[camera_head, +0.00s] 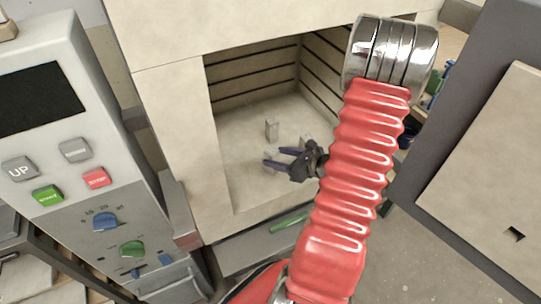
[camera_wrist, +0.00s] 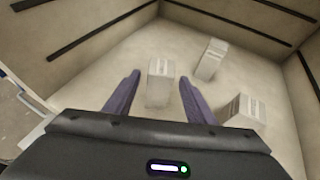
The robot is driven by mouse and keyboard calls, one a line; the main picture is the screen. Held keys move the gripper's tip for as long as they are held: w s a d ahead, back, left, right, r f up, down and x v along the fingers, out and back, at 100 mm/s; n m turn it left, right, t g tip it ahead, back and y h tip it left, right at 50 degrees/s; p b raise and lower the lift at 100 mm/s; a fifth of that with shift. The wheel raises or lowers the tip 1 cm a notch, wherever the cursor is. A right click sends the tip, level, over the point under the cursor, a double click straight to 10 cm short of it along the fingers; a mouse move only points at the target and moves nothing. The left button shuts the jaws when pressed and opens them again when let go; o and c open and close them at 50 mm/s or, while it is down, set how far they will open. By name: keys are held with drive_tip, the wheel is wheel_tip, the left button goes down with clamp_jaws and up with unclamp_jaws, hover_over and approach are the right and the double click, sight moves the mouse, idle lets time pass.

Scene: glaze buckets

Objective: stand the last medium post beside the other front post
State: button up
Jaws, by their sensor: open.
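Three pale grey posts stand on the floor of the open kiln chamber. One post (camera_wrist: 160,82) is between my fingertips in the wrist view, with a gap on either side. In the head view this post (camera_head: 269,161) is partly hidden by my purple fingers. A second post (camera_head: 271,129) stands farther back; it also shows in the wrist view (camera_wrist: 210,59). A third post (camera_head: 305,140) is at the right, partly hidden by my gripper in the head view; the wrist view shows it beyond my right finger (camera_wrist: 241,110). My gripper (camera_head: 267,158) is open.
The kiln walls (camera_head: 254,70) have dark grooves and enclose the posts on the sides and back. The kiln door (camera_head: 490,170) stands open at right. A control box (camera_head: 75,130) stands at left. The pale chamber floor (camera_head: 240,135) has free room around the posts.

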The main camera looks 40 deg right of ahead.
drive_tip(key=shift+v, duration=2.5)
drive_tip(key=a+n, duration=0.1)
drive_tip(key=s+a+f+n+y, duration=0.1)
drive_tip(key=a+g+y, duration=0.1)
drive_tip(key=shift+s+a+f+n, duration=0.3)
drive_tip(key=shift+a+f+n, duration=0.05)
drive_tip(key=shift+n, duration=0.05)
drive_tip(key=s+a+r+n+g+y, duration=0.1)
drive_tip(key=s+a+r+n+g, duration=0.2)
drive_tip(key=a+n, duration=0.45)
drive_tip(key=s+a+r+n+g+y, duration=0.1)
drive_tip(key=s+a+r+n+g, duration=0.15)
drive_tip(key=a+n+g, duration=0.45)
drive_tip(key=a+r+n+t+h, duration=0.2)
drive_tip(key=a+r+n, duration=0.4)
drive_tip(key=r+n, duration=0.2)
drive_tip(key=a+r+n+t+h, duration=0.1)
drive_tip(key=a+r+n+h, duration=0.2)
drive_tip(key=a+r+n, duration=0.4)
wheel_tip(320, 180, up, 4)
drive_tip(key=shift+w+f+n+t, duration=0.25)
drive_tip(key=shift+w+n+t, duration=0.2)
drive_tip(key=shift+n, duration=0.8)
